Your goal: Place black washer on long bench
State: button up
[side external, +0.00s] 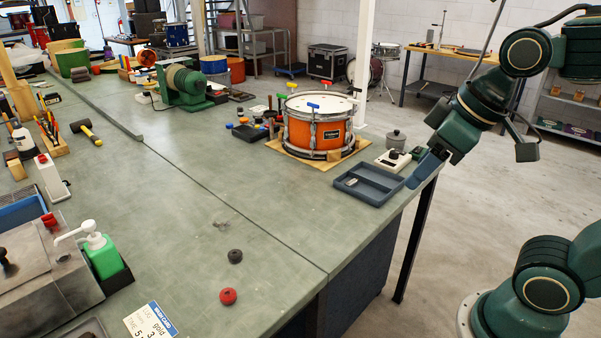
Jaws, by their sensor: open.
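A small round black piece (235,256), which looks like the black washer, lies on the green top of the long bench (180,215) near its front. A red round piece (228,296) of similar size lies just in front of it. My gripper (416,182) is at the right, pointing down beside the bench's right edge and near the blue-grey tray. It is far from the black piece. It is open, and no object shows in it; the gap between its fingers is hard to see from this side.
An orange drum (318,130) stands on a wooden board. The blue-grey tray (368,184) and a small white device (393,160) sit near the right edge. A green pump bottle (102,255) and grey metal box (45,270) stand front left. The bench middle is mostly clear.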

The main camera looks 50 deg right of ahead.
jog(key=shift+s+d+f+m, duration=0.15)
jog(key=shift+s+f+m, duration=0.15)
jog(key=shift+s, duration=0.25)
jog(key=shift+s+d+f+m, duration=0.1)
jog(key=shift+s+f+m, duration=0.2)
jog(key=shift+s, duration=0.3)
jog(key=shift+s+d+f+m, duration=0.2)
jog(key=shift+s+m, duration=0.1)
jog(key=shift+s, duration=0.25)
